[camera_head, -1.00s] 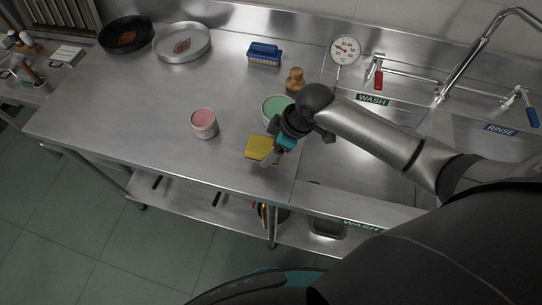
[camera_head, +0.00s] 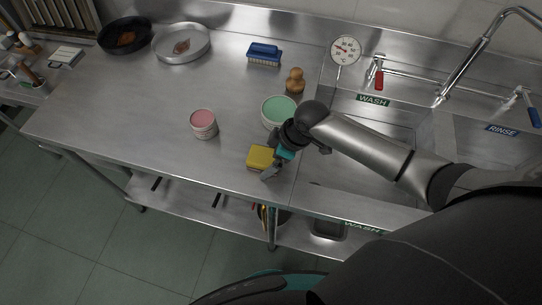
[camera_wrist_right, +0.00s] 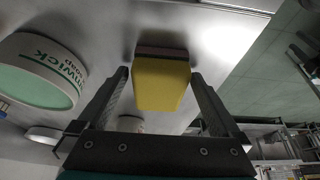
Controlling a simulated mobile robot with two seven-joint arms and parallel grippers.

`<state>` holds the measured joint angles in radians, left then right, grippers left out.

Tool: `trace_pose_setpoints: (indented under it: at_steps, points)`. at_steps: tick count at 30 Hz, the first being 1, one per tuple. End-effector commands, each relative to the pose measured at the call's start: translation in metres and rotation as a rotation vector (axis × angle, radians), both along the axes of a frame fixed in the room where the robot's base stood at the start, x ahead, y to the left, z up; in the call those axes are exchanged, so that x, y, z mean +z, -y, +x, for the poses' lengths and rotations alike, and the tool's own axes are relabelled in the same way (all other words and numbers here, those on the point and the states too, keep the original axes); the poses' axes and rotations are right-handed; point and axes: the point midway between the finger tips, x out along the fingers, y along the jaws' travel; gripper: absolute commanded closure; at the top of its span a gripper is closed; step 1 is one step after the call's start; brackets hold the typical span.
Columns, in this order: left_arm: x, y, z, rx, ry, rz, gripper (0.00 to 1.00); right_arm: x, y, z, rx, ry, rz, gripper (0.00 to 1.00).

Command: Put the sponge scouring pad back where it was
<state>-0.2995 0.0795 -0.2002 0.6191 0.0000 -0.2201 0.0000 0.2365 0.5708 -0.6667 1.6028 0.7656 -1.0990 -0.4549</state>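The sponge scouring pad (camera_head: 261,156), yellow with a dark scouring side, rests on the steel counter near its front edge, left of the sink. My right gripper (camera_head: 272,157) is beside it on its right, low over the counter, with its fingers spread. In the right wrist view the pad (camera_wrist_right: 162,82) lies ahead of and between the two open fingers (camera_wrist_right: 159,76), with a narrow gap at the left finger; contact at the right finger is hard to tell. My left gripper is not in view.
A green-topped tub (camera_head: 279,111) stands just behind the gripper. A pink-topped tub (camera_head: 203,123) stands to the left. A blue brush (camera_head: 264,54), a wooden item (camera_head: 295,80) and two pans are farther back. The sink (camera_head: 375,150) is to the right; the counter's left middle is clear.

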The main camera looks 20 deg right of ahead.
Motion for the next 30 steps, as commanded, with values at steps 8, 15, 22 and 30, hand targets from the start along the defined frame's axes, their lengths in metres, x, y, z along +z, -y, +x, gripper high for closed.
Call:
trace_pose_setpoints:
  at_steps: [8, 15, 22, 30]
  points:
    - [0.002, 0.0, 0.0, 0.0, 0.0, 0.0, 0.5, 0.006, 0.001, 0.0, 0.001, 0.001, -0.001, 0.0]
    - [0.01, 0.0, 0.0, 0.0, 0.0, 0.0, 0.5, 0.039, 0.012, -0.007, 0.002, 0.004, -0.001, 0.0]
    - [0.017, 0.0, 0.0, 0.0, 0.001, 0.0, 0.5, 0.081, 0.027, -0.017, 0.001, 0.003, -0.002, 0.0]
    - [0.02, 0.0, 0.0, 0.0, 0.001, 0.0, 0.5, 0.111, 0.037, -0.025, 0.001, 0.001, -0.001, 0.0]
